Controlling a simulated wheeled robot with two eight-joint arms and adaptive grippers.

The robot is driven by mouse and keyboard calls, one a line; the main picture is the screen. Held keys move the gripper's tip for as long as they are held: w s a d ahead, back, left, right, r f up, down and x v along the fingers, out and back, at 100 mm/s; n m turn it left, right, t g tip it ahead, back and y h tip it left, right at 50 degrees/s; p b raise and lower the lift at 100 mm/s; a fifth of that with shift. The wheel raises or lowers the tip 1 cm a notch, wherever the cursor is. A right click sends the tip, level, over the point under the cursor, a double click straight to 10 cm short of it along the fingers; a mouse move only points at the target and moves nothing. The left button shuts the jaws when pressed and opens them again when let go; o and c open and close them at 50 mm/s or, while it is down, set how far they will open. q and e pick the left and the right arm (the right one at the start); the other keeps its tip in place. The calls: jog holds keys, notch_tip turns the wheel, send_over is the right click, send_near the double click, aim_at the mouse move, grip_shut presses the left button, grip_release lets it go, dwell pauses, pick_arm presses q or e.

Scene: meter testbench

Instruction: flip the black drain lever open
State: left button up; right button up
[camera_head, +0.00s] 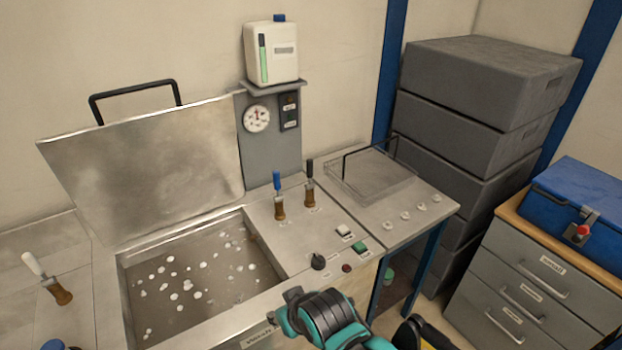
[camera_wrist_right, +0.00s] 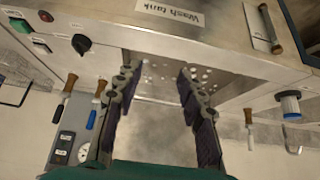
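The black lever (camera_head: 309,168) stands roughly upright on a brass base on the bench top, right of the blue lever (camera_head: 277,180). In the right wrist view, which is upside down, the black lever (camera_wrist_right: 62,109) hangs at the left beside the blue lever (camera_wrist_right: 92,118). My right gripper (camera_wrist_right: 157,73) is open and empty, in front of the wash tank's front panel, apart from both levers. In the head view my right arm enters at the bottom centre, and its fingertips cannot be made out. My left gripper is not in view.
The wash tank (camera_head: 130,290) has its lid (camera_head: 145,165) raised, with white pieces inside. A white lever (camera_head: 33,264) stands at the left. A black knob (camera_head: 318,262) and green switch (camera_head: 359,247) sit near the front edge.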

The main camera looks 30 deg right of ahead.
jog(key=shift+w+d, duration=0.1)
jog(key=c, duration=0.5)
jog(key=w+d+r+n+h, duration=0.1)
jog(key=w+d+h, duration=0.1)
jog(key=w+d, duration=0.3)
jog(key=w+d+r+n+t+h+b, duration=0.1)
jog(key=w+d+r+h, duration=0.1)
jog(key=w+d, duration=0.3)
jog(key=w+d+r+n+t+h, duration=0.1)
jog(key=w+d+h, duration=0.3)
jog(key=w, duration=0.7)
jog(key=shift+d+r, duration=0.15)
jog(key=shift+d, duration=0.35)
jog(key=shift+d+r, duration=0.15)
jog(key=shift+d, duration=0.35)
grip_shut()
jog(key=w+d+f+n+t+h, duration=0.2)
jog(key=w+d+n, duration=0.1)
jog(key=w, duration=0.4)
jog(key=w+d+f+n+t+h+b, duration=0.1)
jog(key=w+d+f+n+h, duration=0.1)
jog(key=w, duration=0.5)
jog(key=shift+d+f+n+t+h, duration=0.15)
jog(key=shift+d+n+t+h, duration=0.2)
jog(key=shift+d+n, duration=0.25)
jog(key=shift+w, duration=0.1)
